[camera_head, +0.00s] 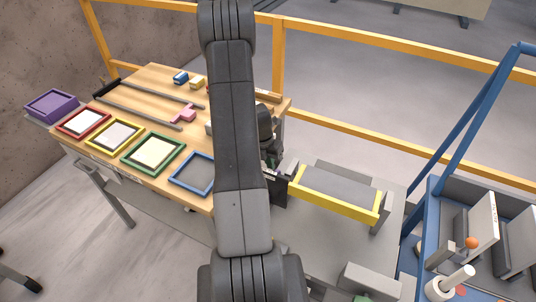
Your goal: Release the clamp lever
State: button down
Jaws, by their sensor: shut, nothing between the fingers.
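My arm crosses the middle of the view, and my gripper (284,168) is partly hidden behind it. The gripper is shut and empty, close to the left end of a grey block with a yellow front bar (335,203). An orange ball knob (472,243) stands beside upright grey plates (482,222) in the blue-framed cart at the right. It may be the end of the clamp lever, but I cannot tell for sure. The gripper is well to the left of this knob and apart from it. My arm hides part of the bench.
A wooden bench (150,78) at the left holds red, yellow, green and blue frames, rails and small coloured blocks. A purple box (52,104) is at its left end. A yellow railing (345,132) runs behind. The blue cart frame (470,115) rises at the right, with a white cylinder (438,289) below.

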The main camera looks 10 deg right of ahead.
jog(key=shift+d+f, duration=0.15)
jog(key=shift+f, duration=0.7)
jog(key=shift+d+f, duration=0.15)
jog(key=shift+f, duration=0.7)
